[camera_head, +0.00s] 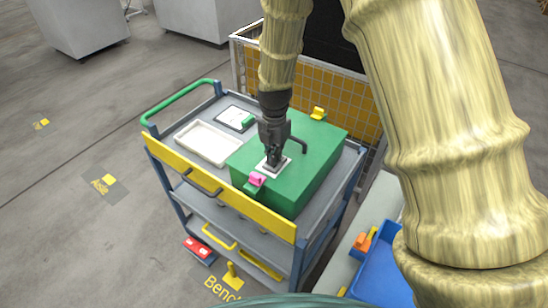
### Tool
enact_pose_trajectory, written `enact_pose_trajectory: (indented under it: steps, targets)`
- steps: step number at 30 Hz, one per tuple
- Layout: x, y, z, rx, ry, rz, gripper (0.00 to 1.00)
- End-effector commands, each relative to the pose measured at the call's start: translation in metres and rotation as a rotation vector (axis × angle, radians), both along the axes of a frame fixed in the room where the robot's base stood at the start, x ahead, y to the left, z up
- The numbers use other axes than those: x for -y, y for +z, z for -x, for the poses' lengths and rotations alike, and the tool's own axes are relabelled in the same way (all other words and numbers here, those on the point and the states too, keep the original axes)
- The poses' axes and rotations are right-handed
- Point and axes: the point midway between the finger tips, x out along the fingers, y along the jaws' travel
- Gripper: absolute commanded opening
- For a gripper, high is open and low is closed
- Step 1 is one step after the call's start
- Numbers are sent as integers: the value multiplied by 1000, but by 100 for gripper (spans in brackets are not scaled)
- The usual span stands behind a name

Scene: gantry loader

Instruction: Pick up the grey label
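A small light grey square, which looks like the grey label (284,168), lies on top of a green box (315,155) near its front left part. My gripper (273,164) points down directly over this square, with its fingertips at or just above it. The fingers hide part of the square. I cannot tell whether they touch it or how far apart they are.
The green box stands on a grey cart with a yellow front bar (215,185). A pink clip (257,179) and a yellow clip (318,113) sit at its edges. A white tray (208,143) and a dark-edged white sheet (229,117) lie left. A mesh cage (350,105) stands behind.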

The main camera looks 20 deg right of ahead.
Motion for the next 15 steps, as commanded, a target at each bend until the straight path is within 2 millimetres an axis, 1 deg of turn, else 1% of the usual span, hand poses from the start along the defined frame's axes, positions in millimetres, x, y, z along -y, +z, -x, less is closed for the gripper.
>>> enact_pose_trajectory:
  steps: [4,6,11,15]
  targets:
    - [1,17,-4,10,1,1,0]
    - [-1,17,12,8,-1,0,0]
    - [-5,22,40,12,0,0,0]
    - [-9,25,69,13,0,0,0]
